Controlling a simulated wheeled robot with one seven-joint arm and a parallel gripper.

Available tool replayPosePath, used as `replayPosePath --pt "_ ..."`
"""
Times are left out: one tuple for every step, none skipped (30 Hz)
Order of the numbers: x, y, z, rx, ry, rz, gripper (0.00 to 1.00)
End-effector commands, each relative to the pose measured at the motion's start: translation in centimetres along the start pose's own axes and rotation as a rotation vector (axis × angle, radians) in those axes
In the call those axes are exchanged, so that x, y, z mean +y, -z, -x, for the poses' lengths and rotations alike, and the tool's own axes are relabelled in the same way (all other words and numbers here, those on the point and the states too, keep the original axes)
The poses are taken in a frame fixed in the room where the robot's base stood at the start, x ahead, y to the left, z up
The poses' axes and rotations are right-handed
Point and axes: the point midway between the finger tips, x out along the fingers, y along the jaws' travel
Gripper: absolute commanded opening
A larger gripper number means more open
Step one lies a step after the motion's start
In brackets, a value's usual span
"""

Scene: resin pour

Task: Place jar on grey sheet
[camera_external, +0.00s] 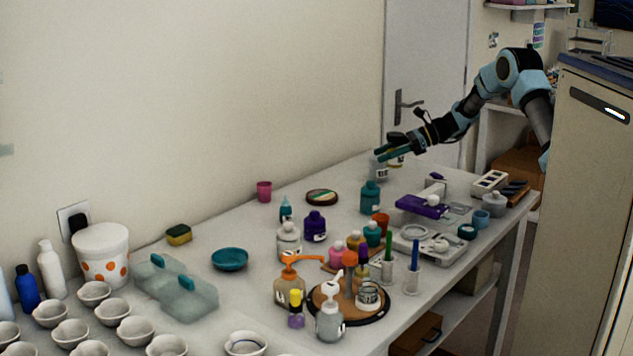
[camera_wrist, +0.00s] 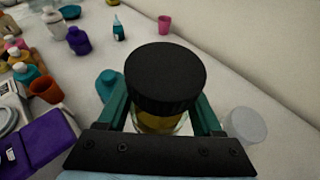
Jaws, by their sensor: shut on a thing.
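My gripper (camera_external: 383,153) is shut on a jar (camera_wrist: 165,80) with a wide black lid. In the wrist view the two green fingers clasp the jar's sides below the lid, and amber contents show through its clear wall. In the external view the jar (camera_external: 397,161) is small and partly hidden by the fingers, above the far end of the table. A teal bottle (camera_external: 370,197) stands near and below the gripper, and it also shows in the wrist view (camera_wrist: 107,84). I cannot clearly pick out a grey sheet in either view.
A clear container with a whitish top (camera_wrist: 246,125) stands just right of the gripper in the wrist view. A purple box (camera_external: 421,206) and several bottles crowd the table's right side.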

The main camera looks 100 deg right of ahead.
Motion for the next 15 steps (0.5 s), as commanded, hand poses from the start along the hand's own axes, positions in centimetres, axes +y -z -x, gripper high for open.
replayPosePath --pt "0.0 -0.6 0.2 -0.001 0.001 0.003 0.09" --pt "0.0 -0.9 0.4 -0.001 0.001 0.004 0.09" --pt "-0.1 -1.5 0.6 -0.002 0.001 0.004 0.09" --pt "-0.1 -2.1 0.9 -0.002 0.002 0.006 0.09" --pt "0.0 -2.7 1.1 -0.002 0.002 0.006 0.09" --pt "-0.1 -3.2 1.3 -0.002 0.001 0.005 0.09" --pt "0.0 -3.7 1.5 -0.002 0.001 0.005 0.09" --pt "0.0 -4.2 1.8 -0.002 0.001 0.005 0.09" --pt "0.0 -5.0 2.0 -0.002 0.001 0.005 0.09" --pt "0.4 -4.9 1.2 -0.001 -0.013 0.005 0.09" --pt "0.7 -5.0 0.6 -0.001 -0.025 0.009 0.09" --pt "1.0 -5.2 -0.1 -0.001 -0.039 0.015 0.09" --pt "1.3 -5.3 -0.6 -0.001 -0.049 0.020 0.09" --pt "1.6 -5.5 -1.1 -0.001 -0.059 0.024 0.09" --pt "2.1 -5.7 -2.0 -0.001 -0.077 0.031 0.09"
